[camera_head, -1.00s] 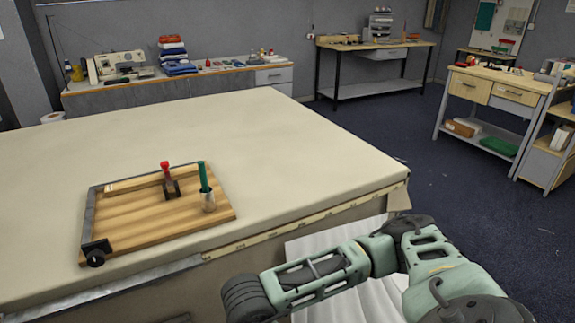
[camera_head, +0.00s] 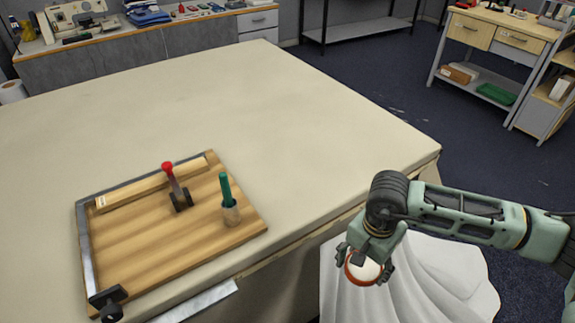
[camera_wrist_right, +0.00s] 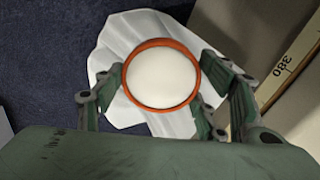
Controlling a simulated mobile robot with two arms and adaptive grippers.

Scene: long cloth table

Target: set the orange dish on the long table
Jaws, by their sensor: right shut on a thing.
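The orange dish (camera_head: 363,268) is round, with an orange rim and a pale inside. My right gripper (camera_head: 366,262) is shut on it and holds it beside the front right edge of the long table (camera_head: 290,110), outside the tabletop and above white cloth. In the right wrist view the dish (camera_wrist_right: 161,75) sits between the two fingers of the right gripper (camera_wrist_right: 163,92), its open side facing the camera. The long table has a beige cloth top, with a measuring strip along its edge. My left gripper is not in view.
A wooden board (camera_head: 165,235) with a metal edge, a red-knobbed clamp (camera_head: 176,185) and a green-handled tool in a cup (camera_head: 229,203) lies on the table's near left. The middle and right of the tabletop are clear. White cloth (camera_head: 430,285) drapes below the right gripper.

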